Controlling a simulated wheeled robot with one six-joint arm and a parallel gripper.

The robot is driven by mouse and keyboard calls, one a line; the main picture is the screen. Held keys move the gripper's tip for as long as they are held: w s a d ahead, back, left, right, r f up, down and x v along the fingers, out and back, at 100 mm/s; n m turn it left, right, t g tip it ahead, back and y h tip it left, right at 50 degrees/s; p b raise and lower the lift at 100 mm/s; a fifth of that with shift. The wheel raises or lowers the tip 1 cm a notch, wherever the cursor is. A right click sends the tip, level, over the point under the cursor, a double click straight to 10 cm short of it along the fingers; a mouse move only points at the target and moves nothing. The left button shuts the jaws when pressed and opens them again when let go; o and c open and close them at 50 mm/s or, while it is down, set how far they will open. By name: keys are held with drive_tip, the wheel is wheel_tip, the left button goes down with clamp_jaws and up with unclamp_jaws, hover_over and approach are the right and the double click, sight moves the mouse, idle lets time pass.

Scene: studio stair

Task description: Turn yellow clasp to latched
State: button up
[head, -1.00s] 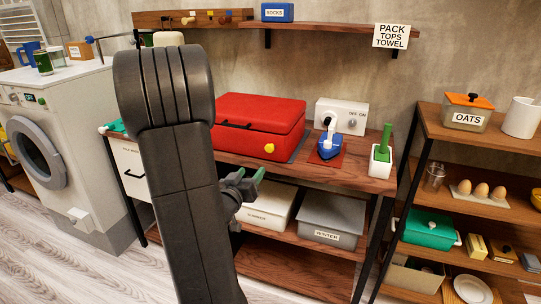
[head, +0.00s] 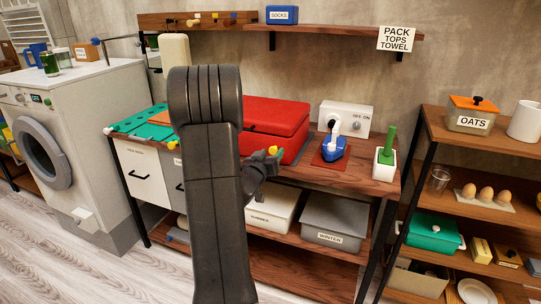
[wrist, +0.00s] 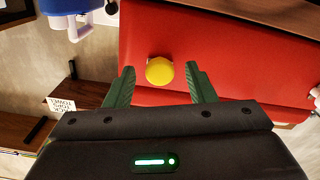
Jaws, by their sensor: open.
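A red case (head: 275,115) lies shut on the wooden bench, its left part hidden behind my arm. A round yellow clasp (head: 273,150) is on its front face. In the wrist view the clasp (wrist: 159,71) shows as a yellow knob against the red case (wrist: 225,40). My gripper (head: 268,155) is at the case's front. Its two green fingers (wrist: 159,82) are open and apart, one to each side of the clasp in the picture. I see no contact. The clasp's turn angle cannot be made out.
A blue iron (head: 334,148) stands on a dark red pad right of the case. A white switch box (head: 344,118) is behind it, and a green-handled brush in a white holder (head: 386,163) is further right. Storage boxes (head: 333,218) fill the shelf below.

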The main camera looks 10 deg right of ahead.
drive_tip(key=c, duration=1)
drive_tip(key=shift+f+m+b, duration=0.1)
drive_tip(key=shift+m+b, duration=0.2)
drive_tip(key=shift+b, duration=0.05)
drive_tip(key=m+b, duration=0.2)
drive_tip(key=b, duration=0.1)
drive_tip(key=shift+f+m, duration=0.15)
drive_tip(key=shift+m, duration=0.15)
drive_tip(key=m+b, duration=0.4)
drive_tip(key=m, duration=0.1)
drive_tip(key=m+b, duration=0.4)
drive_tip(key=m, duration=0.1)
drive_tip(key=shift+m, duration=0.4)
drive_tip(key=shift+r+m+b, duration=0.2)
drive_tip(key=shift+m+b, duration=1.15)
drive_tip(key=shift+m, duration=0.55)
